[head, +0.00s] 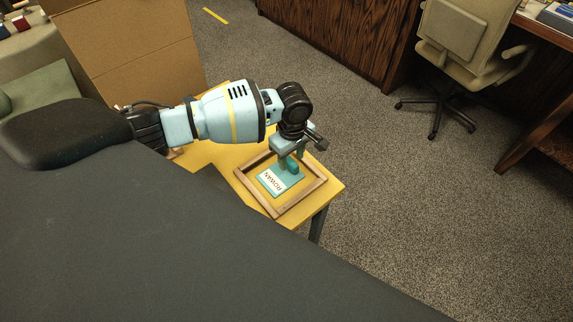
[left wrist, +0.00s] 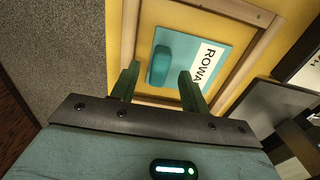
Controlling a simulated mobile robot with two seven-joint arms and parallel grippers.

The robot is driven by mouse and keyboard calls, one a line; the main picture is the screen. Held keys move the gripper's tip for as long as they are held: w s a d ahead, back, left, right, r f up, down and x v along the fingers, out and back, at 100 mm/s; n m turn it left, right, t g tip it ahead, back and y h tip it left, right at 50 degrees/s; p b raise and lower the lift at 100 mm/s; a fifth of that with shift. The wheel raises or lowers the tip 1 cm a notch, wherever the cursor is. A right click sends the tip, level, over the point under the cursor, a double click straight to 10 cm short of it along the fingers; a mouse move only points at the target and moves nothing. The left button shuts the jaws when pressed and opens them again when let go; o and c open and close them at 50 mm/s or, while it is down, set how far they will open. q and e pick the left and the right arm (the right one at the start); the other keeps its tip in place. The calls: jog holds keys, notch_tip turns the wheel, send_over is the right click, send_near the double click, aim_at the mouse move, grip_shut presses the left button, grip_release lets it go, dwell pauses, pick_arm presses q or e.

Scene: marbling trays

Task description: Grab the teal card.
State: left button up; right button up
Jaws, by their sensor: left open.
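The teal card (head: 293,184) lies flat inside a wooden frame tray (head: 313,195) on a yellow table (head: 225,157). It has a white label reading ROWAN and a raised teal grip block. In the left wrist view the card (left wrist: 184,38) shows its grip block (left wrist: 161,65) between my fingers. My left gripper (head: 293,160) points down over the card, open, and it also shows in the left wrist view (left wrist: 158,72). One finger is on each side of the block; I cannot tell whether either touches it. My right gripper is not in view.
The tray's raised wooden rim surrounds the card closely. A dark item with a white lettered label (left wrist: 300,62) shows at the right of the left wrist view. An office chair (head: 460,45) stands well away. The carpet right of the table is clear.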

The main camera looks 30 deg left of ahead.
pick_arm(q)
notch_tip(320, 180, down, 2)
jog(key=shift+f, duration=0.2)
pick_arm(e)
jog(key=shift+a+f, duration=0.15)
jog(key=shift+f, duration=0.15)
pick_arm(q)
jog(key=c, duration=0.9)
grip_shut()
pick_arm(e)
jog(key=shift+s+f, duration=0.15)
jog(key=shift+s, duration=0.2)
pick_arm(q)
jog(key=shift+r, duration=0.1)
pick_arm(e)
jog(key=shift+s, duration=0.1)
